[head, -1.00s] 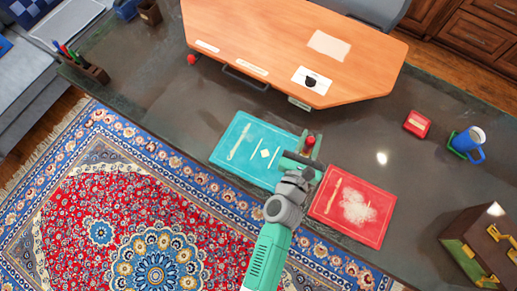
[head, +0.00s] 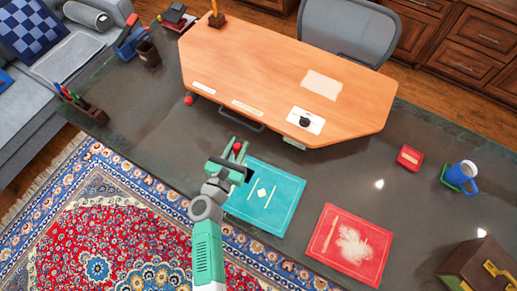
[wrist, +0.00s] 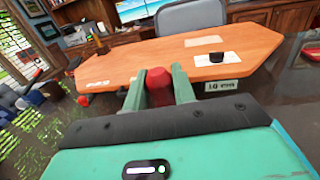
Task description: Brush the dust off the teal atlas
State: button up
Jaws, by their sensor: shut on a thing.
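The teal atlas (head: 268,200) lies flat on the dark desk in the head view, with a pale diamond and thin pale lines on its cover. Its left part is hidden by my arm and gripper, and I see no dust patch on the visible part. My gripper (head: 237,149) is over its upper left corner; whether they touch I cannot tell. The gripper is shut on a red-knobbed tool (head: 237,147), whose red top shows between the fingers in the wrist view (wrist: 158,85). The tool's lower end is hidden.
A red atlas (head: 348,245) with a whitish dusty patch lies to the right. An orange wooden board (head: 270,75) stands behind. A small red box (head: 409,157), a blue mug (head: 462,174) and a brown case (head: 485,262) are at the right. Dark desk lies bare between.

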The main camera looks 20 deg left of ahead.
jog(key=shift+a, duration=0.15)
notch_tip(320, 180, down, 8)
jog(key=b, duration=0.6)
jog(key=shift+b, duration=0.3)
jog(key=shift+d+f, duration=0.15)
jog(key=shift+d, duration=0.2)
jog(key=shift+a+r+p, duration=0.25)
jog(key=shift+a+p, duration=0.05)
jog(key=shift+p, duration=0.05)
notch_tip(320, 180, up, 8)
jog(key=p, duration=0.6)
jog(key=shift+f, duration=0.1)
